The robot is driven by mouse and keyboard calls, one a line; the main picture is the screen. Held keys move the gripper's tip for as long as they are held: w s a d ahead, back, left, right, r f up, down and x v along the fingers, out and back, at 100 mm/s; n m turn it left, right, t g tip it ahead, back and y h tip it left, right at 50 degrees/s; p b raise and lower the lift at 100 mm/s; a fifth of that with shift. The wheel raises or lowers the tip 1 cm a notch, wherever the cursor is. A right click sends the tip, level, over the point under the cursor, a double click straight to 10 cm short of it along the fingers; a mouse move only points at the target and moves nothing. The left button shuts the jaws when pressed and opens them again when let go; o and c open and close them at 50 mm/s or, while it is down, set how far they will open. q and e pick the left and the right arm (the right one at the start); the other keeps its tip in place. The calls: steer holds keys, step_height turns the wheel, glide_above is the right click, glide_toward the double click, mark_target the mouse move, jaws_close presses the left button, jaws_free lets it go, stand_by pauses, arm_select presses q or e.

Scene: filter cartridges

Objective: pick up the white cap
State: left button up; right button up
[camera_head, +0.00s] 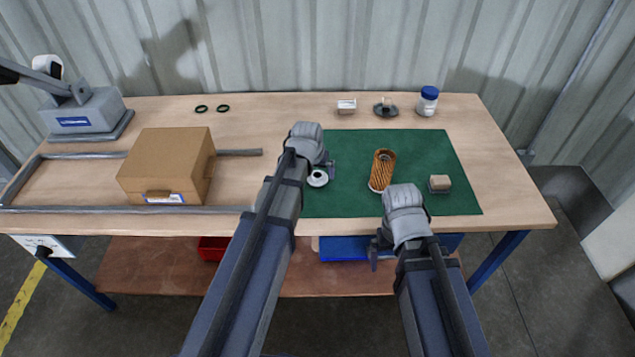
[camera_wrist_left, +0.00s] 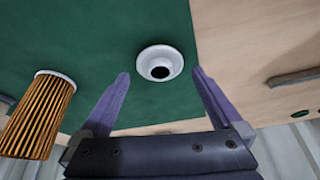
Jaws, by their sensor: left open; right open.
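The white cap (camera_head: 317,178) is a small round disc with a raised centre and dark hole. It lies on the green mat (camera_head: 345,205) near the mat's left edge. In the left wrist view the cap (camera_wrist_left: 160,63) lies just beyond and between the fingertips, apart from them. My left gripper (camera_head: 325,168) is open and empty, close beside the cap; its fingers also show in the left wrist view (camera_wrist_left: 160,80). My right gripper (camera_head: 382,248) is open and empty in front of the table's front edge.
An orange pleated filter (camera_head: 384,168) stands on the mat, with a small beige block (camera_head: 439,183) to its right. A cardboard box (camera_head: 168,165) sits at left. Behind the mat are a small white tray (camera_head: 346,106), a dark dish (camera_head: 386,110) and a blue-lidded jar (camera_head: 428,101).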

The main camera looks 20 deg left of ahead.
arm_select(q)
steer(key=b+x, duration=0.1)
steer(key=x, duration=0.1)
steer(key=shift+w+f, duration=0.2)
steer(key=shift+f, duration=0.05)
arm_select(e)
step_height(320, 180, down, 2)
steer(key=shift+f, duration=0.15)
arm_select(q)
steer(key=shift+r, duration=0.1)
steer(key=c, duration=1.2)
